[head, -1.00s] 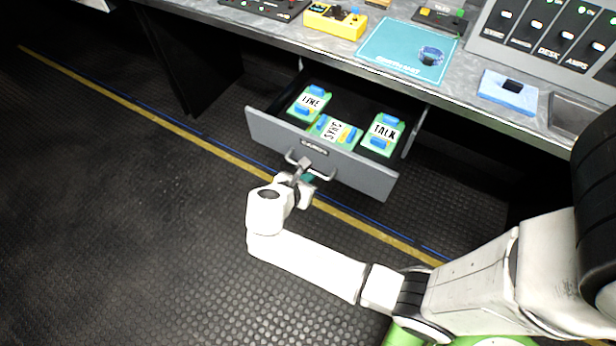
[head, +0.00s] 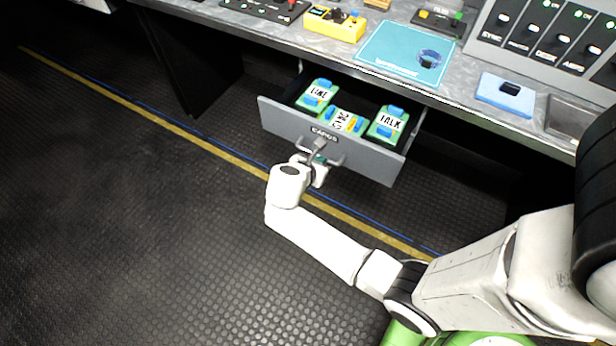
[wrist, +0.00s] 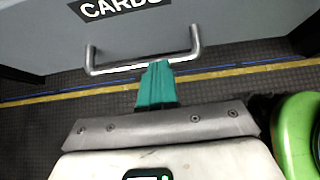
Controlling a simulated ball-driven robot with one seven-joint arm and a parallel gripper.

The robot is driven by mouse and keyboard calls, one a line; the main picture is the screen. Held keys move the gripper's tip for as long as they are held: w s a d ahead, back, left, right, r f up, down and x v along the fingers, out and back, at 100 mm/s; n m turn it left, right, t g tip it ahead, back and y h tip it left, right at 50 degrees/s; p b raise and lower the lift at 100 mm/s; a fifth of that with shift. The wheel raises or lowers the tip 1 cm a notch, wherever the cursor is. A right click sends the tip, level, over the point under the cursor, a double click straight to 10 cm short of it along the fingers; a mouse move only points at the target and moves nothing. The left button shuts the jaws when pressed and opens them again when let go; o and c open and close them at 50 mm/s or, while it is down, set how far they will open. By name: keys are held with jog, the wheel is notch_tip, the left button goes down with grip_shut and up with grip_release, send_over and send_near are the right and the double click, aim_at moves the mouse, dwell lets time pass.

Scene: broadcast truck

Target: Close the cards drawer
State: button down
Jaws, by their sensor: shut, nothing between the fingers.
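The grey cards drawer (head: 362,150) is partly open below the desk in the head view, with its label and bar handle (head: 335,161) on the front. Its front also fills the top of the wrist view (wrist: 225,28), where the handle (wrist: 145,66) shows too. Three green cards lie inside, marked LINE (head: 317,94), SYNC (head: 344,120) and TALK (head: 388,124). My gripper (head: 318,150) is at the drawer front by the handle. In the wrist view its teal fingers (wrist: 157,72) are together and empty, overlapping the handle bar; whether they touch the front I cannot tell.
The desk top (head: 335,50) above the drawer holds a yellow box (head: 335,22), a teal mat (head: 390,55), a blue pad (head: 506,95) and a switch panel (head: 550,35). Open floor (head: 120,230) lies to the left.

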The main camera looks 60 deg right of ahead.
jog(key=d, duration=0.7)
jog(key=d+b, duration=0.1)
jog(key=d, duration=0.7)
jog(key=d+b, duration=0.1)
jog(key=d, duration=0.6)
jog(key=shift+w+d, duration=0.15)
jog(key=shift+w, duration=0.2)
jog(key=shift+d, duration=0.2)
jog(key=shift+w+r, duration=0.1)
jog(key=shift+r, duration=0.05)
jog(key=shift+a+r, duration=0.15)
jog(key=shift+a, duration=0.05)
jog(key=a+p, duration=0.1)
jog(key=a, duration=0.1)
jog(key=a+r+p, duration=0.1)
jog(key=a, duration=0.1)
jog(key=shift+s+a+r, duration=0.2)
jog(key=shift+a, duration=0.2)
jog(key=p+v, duration=0.1)
jog(key=v, duration=0.7)
jog(key=shift+a, duration=0.3)
